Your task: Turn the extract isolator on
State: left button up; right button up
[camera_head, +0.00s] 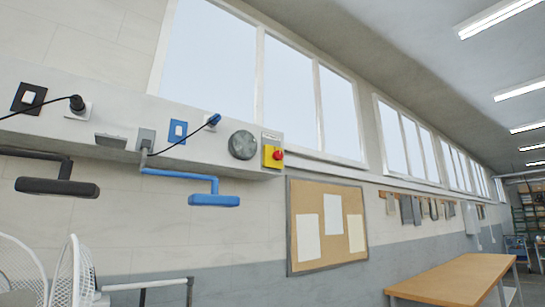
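A yellow box with a red knob (273,157) is mounted at the right end of a pale wall ledge, with a small label above it too small to read. A round grey dial-like fitting (243,145) is to its left. A blue-framed switch plate (178,132) and a black-framed switch plate (28,98) are further left on the same ledge. I cannot tell from the lettering which of these is the extract isolator, nor its setting. Neither of my grippers is in view.
Plugged leads (76,104) stick out of the ledge. A black bar (57,187) and a blue bar (214,200) hang below on bent pipes. White wire cages (75,275) and a grey rail (148,284) are lower left. A corkboard (327,225) and wooden table (455,280) are right.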

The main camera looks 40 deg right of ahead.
aim_at(278, 154)
jog(key=i+l, duration=0.15)
jog(key=l, duration=0.25)
jog(key=i+l, duration=0.1)
jog(key=l, duration=0.3)
jog(key=i+l, duration=0.15)
jog(key=l, duration=0.25)
jog(key=i+l, duration=0.1)
jog(key=l, duration=0.3)
jog(key=i+l, duration=0.15)
jog(key=l, duration=0.25)
jog(key=i+l, duration=0.1)
jog(key=l, duration=0.3)
jog(key=i+l, duration=0.15)
jog(key=l, duration=0.25)
jog(key=i+l, duration=0.1)
jog(key=l, duration=0.3)
